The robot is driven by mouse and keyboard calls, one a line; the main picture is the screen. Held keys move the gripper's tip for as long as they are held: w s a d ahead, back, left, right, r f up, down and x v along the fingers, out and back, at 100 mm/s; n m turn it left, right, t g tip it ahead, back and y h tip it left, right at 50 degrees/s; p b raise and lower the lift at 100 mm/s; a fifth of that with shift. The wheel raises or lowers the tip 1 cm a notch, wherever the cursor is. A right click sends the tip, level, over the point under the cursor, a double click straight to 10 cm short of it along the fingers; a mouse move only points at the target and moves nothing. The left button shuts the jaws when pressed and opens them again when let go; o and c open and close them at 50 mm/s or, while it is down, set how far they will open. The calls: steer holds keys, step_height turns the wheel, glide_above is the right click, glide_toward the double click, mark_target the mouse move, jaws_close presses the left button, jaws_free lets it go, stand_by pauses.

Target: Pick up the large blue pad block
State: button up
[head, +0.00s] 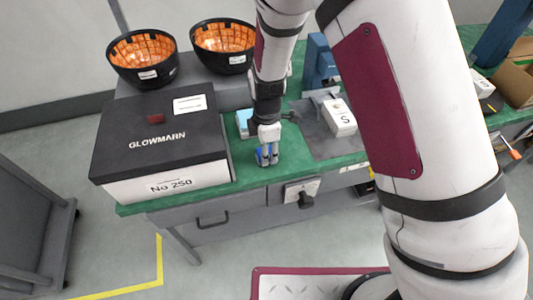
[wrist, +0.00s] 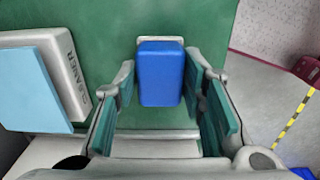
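The large blue pad block (wrist: 161,75) sits on the green worktop, with a pale strip showing along its far edge in the wrist view. My gripper (wrist: 160,88) is open, with one finger on each side of the block. A narrow gap shows at the left finger; the right finger is very close to the block's side, and I cannot tell if it touches. In the head view my gripper (head: 267,156) points down near the bench's front edge, and only a little blue of the block shows between the fingers.
A grey box marked CLEANER (wrist: 70,70) with a light blue pad (wrist: 32,88) on it lies left of the block. A black-topped GLOWMARN box (head: 155,135) stands farther left. A grey plate with a white "S" unit (head: 340,118) is to the right. Two black bowls (head: 142,60) stand behind.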

steer(key=c, duration=0.5)
steer(key=shift+r, duration=0.8)
step_height(320, 180, up, 2)
steer(key=shift+r, duration=0.1)
steer(key=s, duration=1)
steer(key=s+r, duration=0.1)
steer(key=s, duration=0.5)
steer(key=shift+a+r, duration=0.1)
